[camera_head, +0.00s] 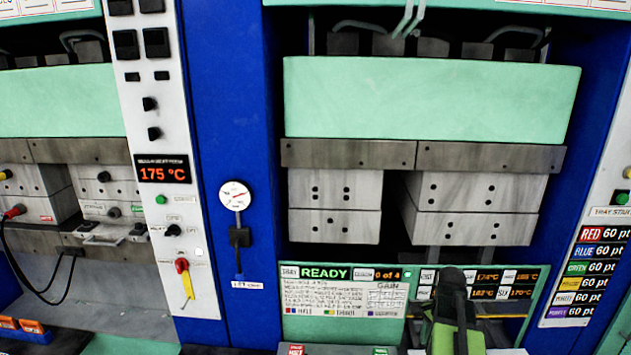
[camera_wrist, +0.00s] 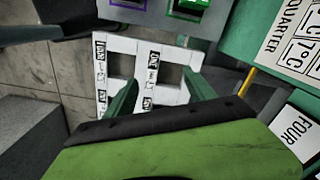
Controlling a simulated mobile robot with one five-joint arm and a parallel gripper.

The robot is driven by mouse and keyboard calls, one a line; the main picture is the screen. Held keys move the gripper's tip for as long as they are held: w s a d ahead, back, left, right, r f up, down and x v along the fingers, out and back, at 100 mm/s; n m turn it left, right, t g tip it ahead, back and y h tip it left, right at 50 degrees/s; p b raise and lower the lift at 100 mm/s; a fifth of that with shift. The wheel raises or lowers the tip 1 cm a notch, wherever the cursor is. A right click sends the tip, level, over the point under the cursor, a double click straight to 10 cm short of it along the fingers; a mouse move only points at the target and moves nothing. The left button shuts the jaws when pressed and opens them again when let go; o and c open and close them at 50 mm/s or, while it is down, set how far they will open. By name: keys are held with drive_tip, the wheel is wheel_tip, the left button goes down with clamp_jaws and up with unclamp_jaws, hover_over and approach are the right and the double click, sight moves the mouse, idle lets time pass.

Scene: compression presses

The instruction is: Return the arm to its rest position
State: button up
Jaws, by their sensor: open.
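My gripper (camera_wrist: 160,92) shows in the wrist view with its two dark green fingers spread apart and nothing between them. Beyond the fingers is a white frame (camera_wrist: 147,46) with dark square openings and small printed labels. I cannot tell whether the fingers touch it. In the head view my green and black arm end (camera_head: 455,318) rises at the bottom, right of centre, in front of the press's lower panel. Its fingertips cannot be made out there.
The press's display panel (camera_head: 340,298) reads READY and 0 of 4. Grey press blocks (camera_head: 335,190) hang under a mint-green beam (camera_head: 430,100). A blue column (camera_head: 225,130) carries a round gauge (camera_head: 235,195). A colour-list panel (camera_head: 600,265) stands at the right. Tiled floor (camera_wrist: 30,75) shows in the wrist view.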

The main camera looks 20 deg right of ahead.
drive_tip(key=w+a+f+n+b, duration=0.1)
drive_tip(key=a+n, duration=0.7)
drive_tip(key=a, duration=0.8)
drive_tip(key=w+a+f+n+b, duration=0.1)
drive_tip(key=w+a+n, duration=0.3)
drive_tip(key=a, duration=1.3)
drive_tip(key=shift+f+n, duration=0.25)
drive_tip(key=shift+n, duration=2.15)
